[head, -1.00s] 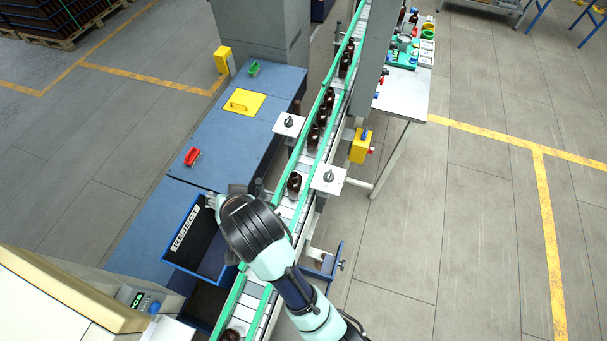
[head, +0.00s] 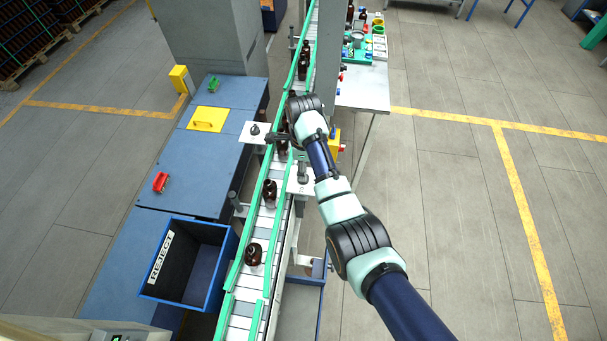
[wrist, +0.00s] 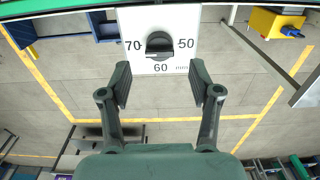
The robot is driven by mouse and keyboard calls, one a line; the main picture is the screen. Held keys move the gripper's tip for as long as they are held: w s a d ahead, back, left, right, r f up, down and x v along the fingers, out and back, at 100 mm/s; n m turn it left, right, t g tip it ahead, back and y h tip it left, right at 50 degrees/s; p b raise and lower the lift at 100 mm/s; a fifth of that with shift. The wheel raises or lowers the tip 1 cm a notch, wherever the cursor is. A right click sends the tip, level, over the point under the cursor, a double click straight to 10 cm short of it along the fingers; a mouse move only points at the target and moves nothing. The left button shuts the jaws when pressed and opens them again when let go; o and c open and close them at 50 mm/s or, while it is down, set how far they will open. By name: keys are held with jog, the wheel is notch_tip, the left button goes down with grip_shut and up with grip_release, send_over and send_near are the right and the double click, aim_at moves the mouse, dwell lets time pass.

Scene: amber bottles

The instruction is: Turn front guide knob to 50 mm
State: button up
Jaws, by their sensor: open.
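The front guide knob (wrist: 159,43) is a dark knob with a raised grip bar on a white dial plate (wrist: 132,20) in the wrist view. The plate reads 70 at left, 60 below and 50 at right, with mm beside the 60. In the head view the plate (head: 304,187) stands at the conveyor's right side, and my arm partly hides this area.
A second knob (head: 254,129) sits on a white plate left of the conveyor (head: 238,309). Brown bottles (head: 253,254) stand on the belt between green rails. A blue reject bin (head: 230,257) is at lower left. A yellow box (head: 336,137) is beyond the front plate.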

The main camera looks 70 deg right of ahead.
notch_tip(320, 180, down, 5)
jog(key=shift+f, duration=0.1)
jog(key=c, duration=1.1)
jog(key=shift+c, duration=0.2)
